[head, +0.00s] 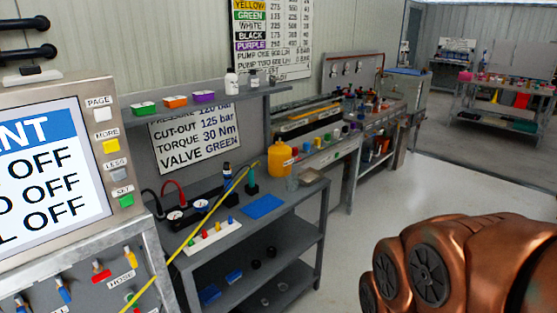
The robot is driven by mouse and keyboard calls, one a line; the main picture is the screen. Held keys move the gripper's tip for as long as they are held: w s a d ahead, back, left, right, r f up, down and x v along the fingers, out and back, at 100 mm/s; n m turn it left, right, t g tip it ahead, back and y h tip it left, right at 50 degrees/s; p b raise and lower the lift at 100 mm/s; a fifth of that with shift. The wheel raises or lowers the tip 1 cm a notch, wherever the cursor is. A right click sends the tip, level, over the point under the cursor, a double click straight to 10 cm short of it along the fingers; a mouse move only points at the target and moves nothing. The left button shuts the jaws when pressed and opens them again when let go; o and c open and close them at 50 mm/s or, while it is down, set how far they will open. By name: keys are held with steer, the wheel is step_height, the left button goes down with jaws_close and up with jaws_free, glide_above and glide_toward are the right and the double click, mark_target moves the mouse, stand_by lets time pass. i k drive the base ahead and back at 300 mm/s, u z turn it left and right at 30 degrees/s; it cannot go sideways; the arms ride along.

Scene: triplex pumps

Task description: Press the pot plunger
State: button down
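An orange pot-like container (281,158) with a narrower top stands at the back right of the grey workbench (262,225). It may be the pot, but I cannot make out a plunger on it at this size. A small dark green upright item (251,184) stands to its left and could also be a plunger-like part; I cannot tell. Copper-coloured links of my arm fill the lower right, well apart from the bench. My gripper's fingers are not in view.
A control panel (50,170) with a screen and buttons stands close at left. A thin yellow line (190,240) slants across the bench front. A blue mat (262,207) and a white block (211,237) with coloured pegs lie on the bench. Open floor (440,190) lies to the right.

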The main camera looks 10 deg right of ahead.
mark_target(280, 135)
steer(key=z, duration=0.3)
steer(key=i, duration=1.3)
steer(key=u, duration=0.65)
steer(key=i, duration=0.55)
steer(key=u, duration=0.45)
